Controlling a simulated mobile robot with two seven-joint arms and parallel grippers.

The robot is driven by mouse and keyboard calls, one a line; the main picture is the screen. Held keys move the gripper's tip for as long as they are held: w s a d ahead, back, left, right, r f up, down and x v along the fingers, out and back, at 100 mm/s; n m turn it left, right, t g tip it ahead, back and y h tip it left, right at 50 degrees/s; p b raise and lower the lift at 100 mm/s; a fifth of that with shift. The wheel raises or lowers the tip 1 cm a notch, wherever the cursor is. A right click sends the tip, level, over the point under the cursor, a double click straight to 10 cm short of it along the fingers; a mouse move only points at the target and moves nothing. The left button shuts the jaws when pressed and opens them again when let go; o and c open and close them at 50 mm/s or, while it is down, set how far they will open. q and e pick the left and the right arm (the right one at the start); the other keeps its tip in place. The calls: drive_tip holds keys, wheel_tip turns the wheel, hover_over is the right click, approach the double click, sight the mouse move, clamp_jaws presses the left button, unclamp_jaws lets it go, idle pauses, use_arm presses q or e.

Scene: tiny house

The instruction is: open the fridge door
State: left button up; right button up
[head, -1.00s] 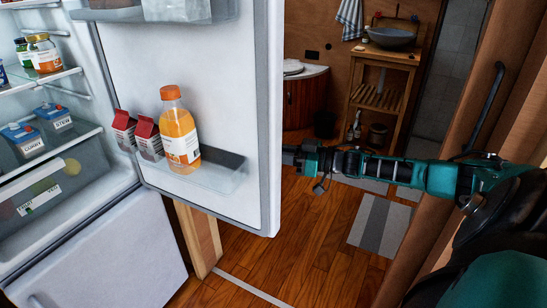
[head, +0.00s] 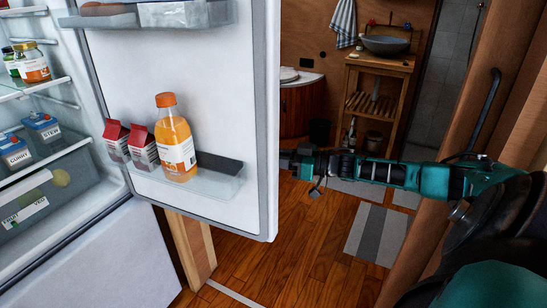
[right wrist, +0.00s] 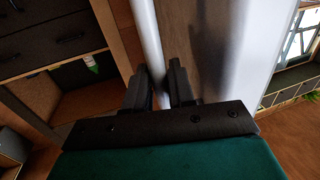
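The fridge door (head: 180,70) stands wide open in the head view, its inner side facing me. Its shelf holds an orange juice bottle (head: 175,140) and small red-topped cartons (head: 142,148). The fridge interior (head: 45,165) shows at the left. My right arm comes in from the right, and its gripper (head: 287,160) is at the door's free edge, partly hidden behind it. In the right wrist view, the pale bar of the door handle (right wrist: 149,45) runs between the fingers of my right gripper (right wrist: 160,88), which are closed around it. My left gripper is not in view.
A brown wooden panel (head: 500,170) and a dark curved handle (head: 478,115) are close to my right arm. Wooden floor (head: 305,235) lies open beyond the door, with a striped mat (head: 378,233). A sink stand (head: 380,65) is farther back.

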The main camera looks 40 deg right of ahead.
drive_tip(key=shift+o, duration=1.1)
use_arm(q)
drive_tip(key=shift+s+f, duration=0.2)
use_arm(e)
drive_tip(key=shift+s+d, duration=0.1)
drive_tip(key=shift+s, duration=0.05)
use_arm(q)
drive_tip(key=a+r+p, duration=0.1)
drive_tip(key=p, duration=0.1)
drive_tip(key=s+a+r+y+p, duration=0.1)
drive_tip(key=p, duration=0.2)
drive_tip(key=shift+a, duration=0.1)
use_arm(e)
drive_tip(key=v, duration=1.1)
drive_tip(key=shift+s+d, duration=0.2)
drive_tip(key=shift+s, duration=0.1)
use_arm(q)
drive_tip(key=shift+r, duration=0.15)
